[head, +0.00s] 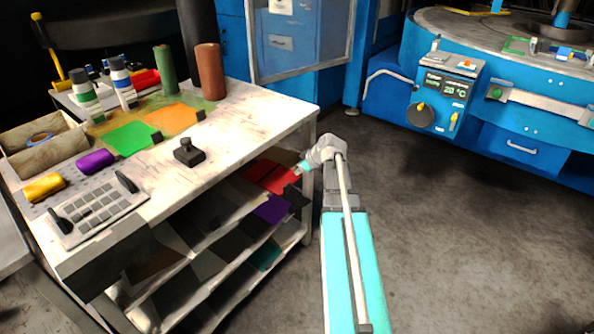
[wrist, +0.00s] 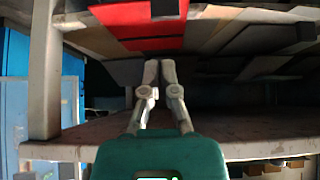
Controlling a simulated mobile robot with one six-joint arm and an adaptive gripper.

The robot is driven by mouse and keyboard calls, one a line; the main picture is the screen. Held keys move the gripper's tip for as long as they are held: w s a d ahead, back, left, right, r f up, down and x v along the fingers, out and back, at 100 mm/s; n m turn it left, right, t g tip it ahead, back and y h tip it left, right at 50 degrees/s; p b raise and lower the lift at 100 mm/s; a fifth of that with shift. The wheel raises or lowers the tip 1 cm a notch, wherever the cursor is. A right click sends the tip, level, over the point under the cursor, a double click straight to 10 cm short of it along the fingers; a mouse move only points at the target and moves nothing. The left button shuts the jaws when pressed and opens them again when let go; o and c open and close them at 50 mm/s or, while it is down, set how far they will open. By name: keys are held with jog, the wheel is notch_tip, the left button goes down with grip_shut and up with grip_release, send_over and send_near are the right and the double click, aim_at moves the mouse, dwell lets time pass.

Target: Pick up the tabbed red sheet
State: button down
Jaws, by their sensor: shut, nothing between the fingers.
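The red sheet (head: 262,170) lies on the upper shelf under the white bench top, near its right end. A thin line crosses the red, so I cannot tell whether it is one sheet or two. In the wrist view the red sheet (wrist: 140,28) shows at the top, with a dark tab (wrist: 165,8) on it. My gripper (wrist: 159,68) is shut and empty, its fingertips close together just below the red area in that picture. In the head view my gripper (head: 298,170) is at the shelf's right end beside the red sheet; its fingertips are hard to make out.
A bench leg (wrist: 44,70) stands left of my gripper in the wrist view. Lower shelves hold a purple sheet (head: 272,208) and a teal sheet (head: 265,257). Green (head: 130,138) and orange (head: 173,117) sheets lie on the bench top. The floor at right is clear.

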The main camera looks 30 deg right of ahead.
jog(key=c, duration=1.4)
grip_release()
jog(key=shift+s+r, duration=0.1)
jog(key=c, duration=0.9)
grip_release()
jog(key=shift+a, duration=0.15)
jog(key=shift+c, duration=0.2)
jog(key=o, duration=0.3)
jog(key=shift+g, duration=0.7)
jog(key=a, duration=0.4)
jog(key=s+a+f, duration=0.1)
jog(key=a, duration=0.1)
jog(key=shift+a, duration=0.15)
jog(key=s+a+f+m+g+h, duration=0.1)
jog(key=s+a+g, duration=0.1)
jog(key=s+a, duration=0.2)
jog(key=s+a+f+m+g+h, duration=0.1)
jog(key=s+a, duration=0.4)
jog(key=a, duration=0.6)
jog(key=s+a+f+m+g, duration=0.1)
jog(key=s+a+m+g, duration=0.1)
jog(key=s+a, duration=0.2)
jog(key=shift+s+a+g+h, duration=0.1)
jog(key=shift+a+g+h, duration=0.1)
jog(key=shift+a, duration=0.75)
jog(key=shift+s+a+g+h, duration=0.1)
jog(key=shift+a+g+h, duration=0.1)
jog(key=shift+a, duration=0.7)
jog(key=shift+a, duration=0.1)
